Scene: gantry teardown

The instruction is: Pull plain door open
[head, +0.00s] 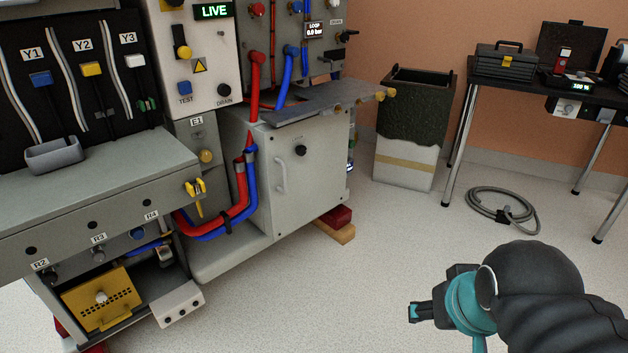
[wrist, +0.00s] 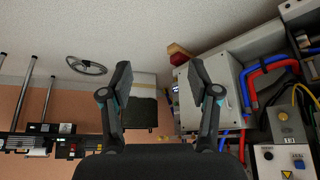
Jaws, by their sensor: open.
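The plain door (head: 310,185) is a light grey panel on the front of the low cabinet, with a pale vertical bar handle (head: 281,174) on its left and a black round knob (head: 301,151) near its top. It looks closed. My gripper (head: 416,312) is in the lower right of the head view, well apart from the door, over open floor. In the wrist view its two fingers (wrist: 161,78) are spread with nothing between them. The grey cabinet (wrist: 230,72) shows there inverted, partly behind the right finger.
Red and blue hoses (head: 243,195) bend beside the door's left edge. A red and wooden block (head: 336,224) lies at the cabinet's foot. A dark-topped bin (head: 408,125), a coiled cable (head: 502,206) and a black table (head: 540,85) stand to the right. Floor before the cabinet is clear.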

